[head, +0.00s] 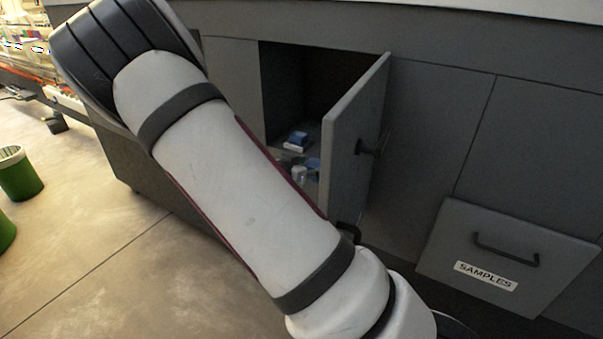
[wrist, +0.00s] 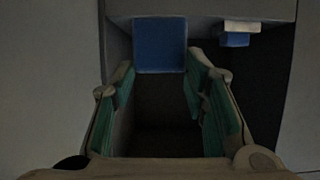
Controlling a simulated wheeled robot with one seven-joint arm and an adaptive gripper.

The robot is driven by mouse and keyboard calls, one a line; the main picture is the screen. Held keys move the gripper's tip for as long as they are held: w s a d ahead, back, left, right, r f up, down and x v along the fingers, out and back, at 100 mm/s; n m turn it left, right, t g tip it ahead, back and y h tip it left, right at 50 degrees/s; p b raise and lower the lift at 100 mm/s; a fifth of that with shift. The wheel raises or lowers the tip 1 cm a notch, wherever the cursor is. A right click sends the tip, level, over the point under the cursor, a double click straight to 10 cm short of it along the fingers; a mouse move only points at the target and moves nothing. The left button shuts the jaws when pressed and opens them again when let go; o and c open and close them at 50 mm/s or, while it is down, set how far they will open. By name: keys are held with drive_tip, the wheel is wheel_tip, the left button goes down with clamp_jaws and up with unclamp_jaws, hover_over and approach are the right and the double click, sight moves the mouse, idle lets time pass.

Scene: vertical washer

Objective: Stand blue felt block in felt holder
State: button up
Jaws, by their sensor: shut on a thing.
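The blue felt block (wrist: 160,45) is a flat, square blue face in the wrist view, between the tips of my gripper (wrist: 160,68). My gripper's green-padded fingers are shut on it. In the head view my gripper is not seen. A small white and blue thing (wrist: 238,34) is at the upper right of the wrist view, apart from the block; I cannot tell whether it is the felt holder. In the head view, small blue things (head: 298,137) lie inside an open cabinet, too small to tell apart.
The cabinet door (head: 352,140) stands open at the right of its opening. A drawer front (head: 505,258) labelled SAMPLES juts out at the lower right. A green bin (head: 20,175) stands at the far left. The floor (head: 110,240) at the left is mostly clear.

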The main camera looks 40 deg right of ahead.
drive_tip(key=w+d+b, duration=0.2)
drive_tip(key=d, duration=0.4)
drive_tip(key=w+d+f+b, duration=0.1)
drive_tip(key=w+d+b, duration=0.1)
drive_tip(key=d, duration=0.4)
drive_tip(key=w+d+b, duration=0.2)
drive_tip(key=w+d, duration=0.2)
drive_tip(key=d, duration=0.3)
drive_tip(key=shift+f, duration=0.2)
drive_tip(key=shift+s+a+f+b, duration=0.1)
drive_tip(key=shift+f+b, duration=0.35)
drive_tip(key=shift+f, duration=1.1)
drive_tip(key=o, duration=1.1)
drive_tip(key=shift+o, duration=0.2)
drive_tip(key=v, duration=1.2)
drive_tip(key=shift+f, duration=0.1)
